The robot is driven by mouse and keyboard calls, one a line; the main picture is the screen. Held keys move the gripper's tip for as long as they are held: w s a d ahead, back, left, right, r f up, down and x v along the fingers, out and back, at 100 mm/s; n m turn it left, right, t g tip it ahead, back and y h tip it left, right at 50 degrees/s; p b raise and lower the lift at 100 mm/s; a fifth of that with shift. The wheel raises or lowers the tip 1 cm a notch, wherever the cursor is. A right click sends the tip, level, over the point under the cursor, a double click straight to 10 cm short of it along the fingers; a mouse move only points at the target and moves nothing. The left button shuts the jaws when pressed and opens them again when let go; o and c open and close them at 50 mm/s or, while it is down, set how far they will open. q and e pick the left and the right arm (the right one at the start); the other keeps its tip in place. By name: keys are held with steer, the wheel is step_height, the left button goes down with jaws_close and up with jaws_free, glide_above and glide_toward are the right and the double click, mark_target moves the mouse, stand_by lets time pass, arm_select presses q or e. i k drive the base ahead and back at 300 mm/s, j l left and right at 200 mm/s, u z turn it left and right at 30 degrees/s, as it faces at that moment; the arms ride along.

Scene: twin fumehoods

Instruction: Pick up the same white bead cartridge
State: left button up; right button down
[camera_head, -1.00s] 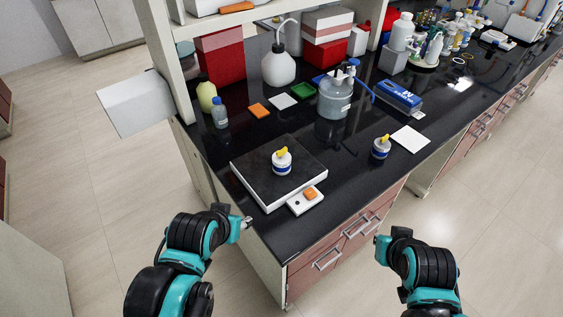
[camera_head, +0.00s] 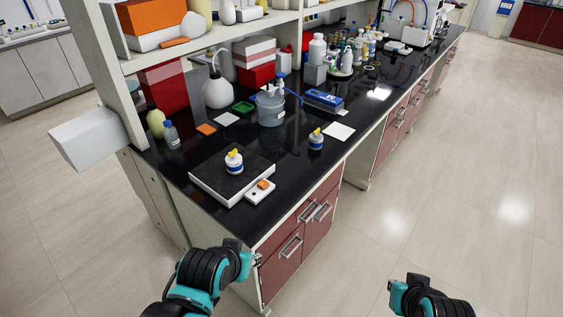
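Two small white cartridges with blue bands and yellow tops stand upright on the black bench. One cartridge (camera_head: 234,162) stands on the dark top of a white-sided square plate (camera_head: 207,187). The other cartridge (camera_head: 316,139) stands on the bench to its right, beside a white square sheet (camera_head: 338,132). I cannot tell which is the one the task means. My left gripper (camera_head: 258,259) is by the bench's near corner, apart from both cartridges. My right gripper (camera_head: 391,285) is over the floor, right of the drawers. Both are too small to tell open or shut.
A clear jar (camera_head: 270,108) with a blue tube, a blue box (camera_head: 324,100) and a white wash bottle (camera_head: 218,92) stand behind the cartridges. A white controller with an orange knob (camera_head: 264,184) sits at the plate's front. Shelves (camera_head: 190,46) overhang the back.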

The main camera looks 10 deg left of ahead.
mark_target(235, 167)
steer(key=i+j+z, duration=0.1)
steer(key=j+z, duration=0.6)
steer(key=z, duration=0.2)
steer(key=j+z, duration=0.45)
